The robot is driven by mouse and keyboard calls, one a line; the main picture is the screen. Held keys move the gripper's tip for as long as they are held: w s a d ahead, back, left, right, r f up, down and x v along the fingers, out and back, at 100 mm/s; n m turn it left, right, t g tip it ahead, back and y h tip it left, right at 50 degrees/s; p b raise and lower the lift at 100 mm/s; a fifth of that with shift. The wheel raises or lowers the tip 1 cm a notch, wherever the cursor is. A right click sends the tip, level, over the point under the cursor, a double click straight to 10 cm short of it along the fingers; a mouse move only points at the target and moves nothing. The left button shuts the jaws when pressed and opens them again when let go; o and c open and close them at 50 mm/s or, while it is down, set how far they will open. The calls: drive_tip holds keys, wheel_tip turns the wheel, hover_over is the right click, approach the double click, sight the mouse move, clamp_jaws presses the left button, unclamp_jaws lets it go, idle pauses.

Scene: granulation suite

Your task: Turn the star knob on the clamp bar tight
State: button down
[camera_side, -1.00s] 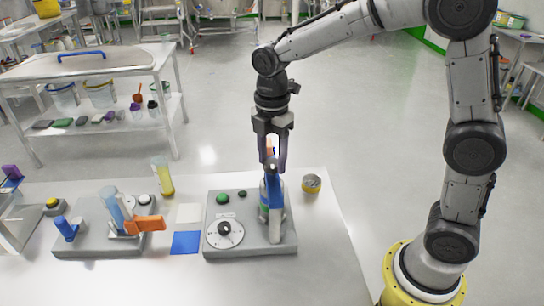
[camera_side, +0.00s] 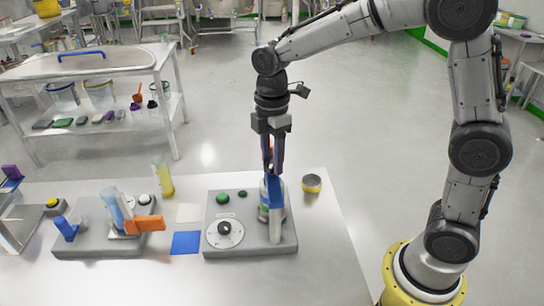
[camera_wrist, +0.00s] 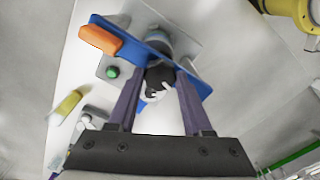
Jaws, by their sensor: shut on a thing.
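The clamp bar is a blue bar with an orange end block; it shows in the wrist view (camera_wrist: 192,80) and, steeply foreshortened, in the side view (camera_side: 274,190). The dark star knob (camera_wrist: 157,78) sits at the middle of the bar, between my fingers. My gripper (camera_side: 272,172) points straight down over the bar, and its purple fingers are shut on the knob. It also shows in the wrist view (camera_wrist: 160,86).
A blue square (camera_side: 186,242) and a second station with an orange handle (camera_side: 145,224) lie left.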

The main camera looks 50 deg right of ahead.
drive_tip(key=m, duration=0.4)
drive_tip(key=shift+m, duration=0.4)
drive_tip(key=m, duration=0.3)
drive_tip(key=shift+r+m, duration=0.1)
drive_tip(key=shift+m, duration=0.2)
drive_tip(key=m, duration=0.3)
drive_tip(key=shift+m, duration=0.3)
drive_tip(key=m, duration=0.4)
drive_tip(key=shift+m, duration=0.3)
drive_tip(key=m, duration=1.2)
drive_tip(key=shift+m, duration=1.9)
